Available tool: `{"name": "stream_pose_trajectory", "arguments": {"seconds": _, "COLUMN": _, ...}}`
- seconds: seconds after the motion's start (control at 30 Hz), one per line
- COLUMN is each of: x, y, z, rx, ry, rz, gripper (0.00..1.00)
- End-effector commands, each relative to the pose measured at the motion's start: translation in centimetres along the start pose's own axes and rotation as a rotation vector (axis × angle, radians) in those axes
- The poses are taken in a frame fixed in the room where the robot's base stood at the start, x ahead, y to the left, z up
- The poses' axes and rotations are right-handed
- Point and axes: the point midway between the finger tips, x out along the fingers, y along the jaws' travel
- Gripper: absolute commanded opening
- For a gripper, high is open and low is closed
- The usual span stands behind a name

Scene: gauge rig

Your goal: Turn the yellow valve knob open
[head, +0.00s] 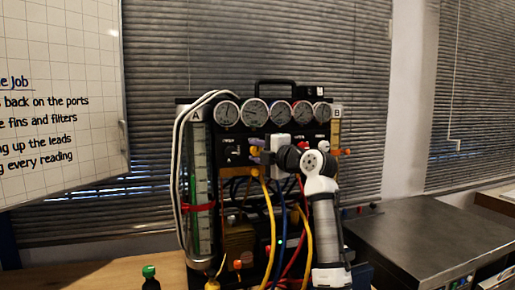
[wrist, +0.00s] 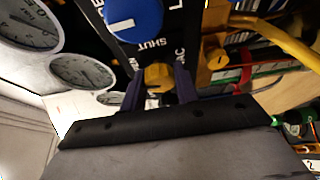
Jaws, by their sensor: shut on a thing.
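The yellow valve knob (wrist: 158,77) sits on the rig's black panel just below the printed word SHUT in the wrist view. My gripper (wrist: 160,88) has its two dark purple fingers on either side of the knob, shut on it. In the head view my gripper (head: 259,157) reaches the left part of the panel below the gauges, and the fingers and wrist mostly hide the knob there.
A blue knob (wrist: 135,18) with a white pointer is close to the yellow knob. A yellow hose fitting (wrist: 217,60) is to its right. Several gauges (head: 254,112) line the rig's top. Hoses (head: 269,225) hang below the panel. A metal-topped unit (head: 430,235) stands at right.

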Motion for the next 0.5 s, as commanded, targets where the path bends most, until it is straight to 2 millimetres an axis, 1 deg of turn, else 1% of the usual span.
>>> {"name": "stream_pose_trajectory", "arguments": {"seconds": 0.23, "x": 0.01, "y": 0.05, "z": 0.02, "rx": -0.105, "ry": -0.001, "rz": -0.045, "gripper": 0.08}}
{"name": "stream_pose_trajectory", "arguments": {"seconds": 0.5, "x": 0.02, "y": -0.06, "z": 0.01, "rx": -0.149, "ry": -0.001, "rz": -0.064, "gripper": 0.08}}
